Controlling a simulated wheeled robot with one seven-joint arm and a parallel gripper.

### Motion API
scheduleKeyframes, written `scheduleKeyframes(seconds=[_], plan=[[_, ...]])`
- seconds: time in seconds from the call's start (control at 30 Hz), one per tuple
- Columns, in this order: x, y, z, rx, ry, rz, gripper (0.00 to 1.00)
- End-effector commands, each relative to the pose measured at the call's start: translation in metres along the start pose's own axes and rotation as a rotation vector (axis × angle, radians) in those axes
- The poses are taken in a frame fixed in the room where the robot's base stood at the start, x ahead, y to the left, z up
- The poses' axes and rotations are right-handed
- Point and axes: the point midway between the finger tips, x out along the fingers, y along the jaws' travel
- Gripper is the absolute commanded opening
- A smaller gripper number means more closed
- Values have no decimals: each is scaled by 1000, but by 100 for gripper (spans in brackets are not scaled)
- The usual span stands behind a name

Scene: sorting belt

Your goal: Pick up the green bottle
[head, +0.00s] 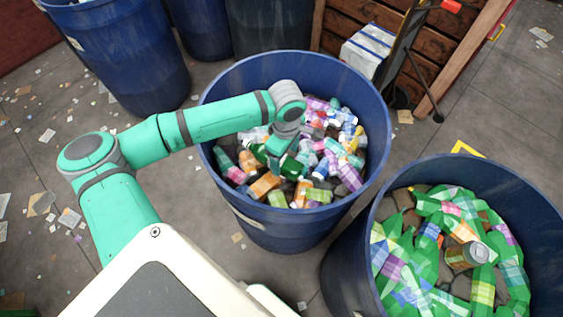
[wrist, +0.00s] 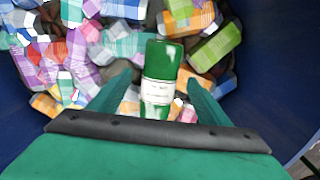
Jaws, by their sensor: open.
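A dark green bottle (wrist: 160,75) with a white label lies among mixed bottles, centred between the fingers in the wrist view. In the head view, dark green bottle parts show beside my gripper's fingers (head: 281,158). My gripper (wrist: 160,90) is open, with one finger on each side of the bottle. I cannot tell whether either finger touches it. The gripper is down inside the middle blue barrel (head: 262,228), over the pile. The bottle's lower end is close to the gripper's dark front edge.
Several colourful bottles (head: 345,172) crowd around inside the barrel. The barrel's wall encloses my gripper. A second blue barrel (head: 345,270) at right holds mostly green bottles. More blue barrels (head: 130,60) stand at the back. Litter lies on the grey floor.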

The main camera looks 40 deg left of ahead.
Motion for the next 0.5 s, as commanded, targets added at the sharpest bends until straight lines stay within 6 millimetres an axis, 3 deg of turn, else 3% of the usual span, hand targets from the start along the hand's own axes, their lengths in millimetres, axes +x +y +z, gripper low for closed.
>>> scheduleKeyframes(seconds=[0.5], plan=[[48, 0, 3, -2, -2, -1, 71]])
